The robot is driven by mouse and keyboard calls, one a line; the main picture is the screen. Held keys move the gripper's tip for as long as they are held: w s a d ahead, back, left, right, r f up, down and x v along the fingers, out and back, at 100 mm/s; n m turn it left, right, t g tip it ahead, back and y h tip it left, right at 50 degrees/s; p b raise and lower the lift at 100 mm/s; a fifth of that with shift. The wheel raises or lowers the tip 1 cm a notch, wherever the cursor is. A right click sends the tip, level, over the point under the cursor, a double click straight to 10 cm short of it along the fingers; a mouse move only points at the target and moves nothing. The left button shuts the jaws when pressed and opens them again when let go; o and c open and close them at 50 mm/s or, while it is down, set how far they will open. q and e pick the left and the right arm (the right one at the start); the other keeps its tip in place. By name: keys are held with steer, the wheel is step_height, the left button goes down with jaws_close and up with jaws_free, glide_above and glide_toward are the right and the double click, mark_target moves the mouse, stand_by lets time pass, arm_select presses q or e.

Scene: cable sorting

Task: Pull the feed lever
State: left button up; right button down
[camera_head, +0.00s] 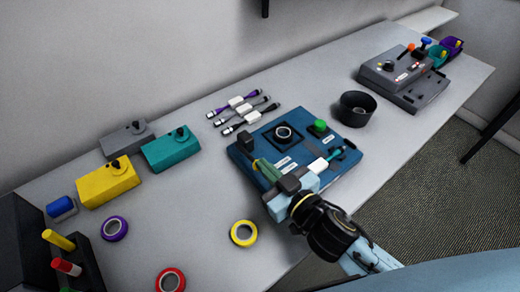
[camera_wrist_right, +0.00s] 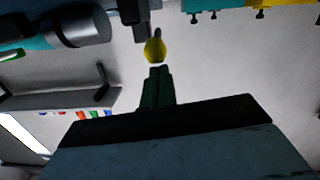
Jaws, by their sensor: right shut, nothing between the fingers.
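A blue machine base (camera_head: 240,152) sits mid-table, with a ring in a dark square, a green button (camera_head: 319,126) and white labels. A green bar (camera_head: 267,172), possibly the feed lever's handle, slants near its front left edge. My right gripper (camera_head: 289,183) is shut and empty over the front edge of this base, close beside the green bar. I cannot tell whether they touch. In the right wrist view a dark green upright piece (camera_wrist_right: 157,88) stands near a yellow rounded thing (camera_wrist_right: 154,48). My left gripper is not in view.
Yellow (camera_head: 107,187) and teal (camera_head: 170,150) boxes stand left, with several cables (camera_head: 240,108) behind. Tape rolls, including a yellow one (camera_head: 244,233), lie in front. A black bowl (camera_head: 356,108) and a grey machine (camera_head: 395,75) stand right.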

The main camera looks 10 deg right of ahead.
steer(key=r+p+v, duration=0.2)
steer(key=v, duration=0.9)
steer(key=shift+r+p, duration=0.25)
steer(key=shift+p, duration=0.05)
steer(key=shift+s+a, duration=0.1)
